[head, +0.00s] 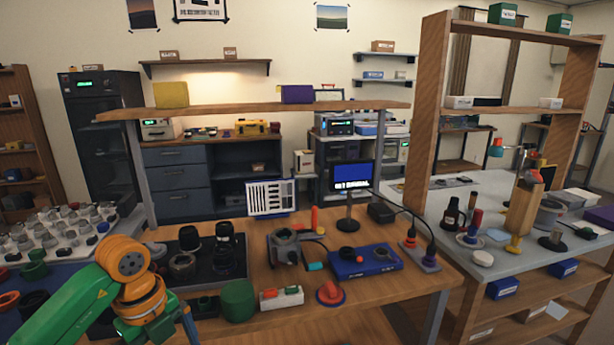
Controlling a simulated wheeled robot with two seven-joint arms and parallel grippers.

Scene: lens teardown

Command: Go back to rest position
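My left arm (72,300), green with orange joints, comes in from the lower left. Its wrist bends down in front of the wooden workbench (390,290). The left gripper (170,326) is partly cut off by the bottom edge, with a grey part showing beside the wrist, so its opening and any grasp are unclear. My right arm and gripper do not show. Black lens parts (225,240) stand on a dark mat (205,274) just behind the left wrist. A green round container (238,300) stands right of the gripper.
A grey clamp device (285,248), a blue box (365,262), a red knob-like part (330,293) and a small monitor (351,176) stand on the bench. A tray of several small parts (60,228) lies left. A side bench (490,258) with a tall shelf stands right.

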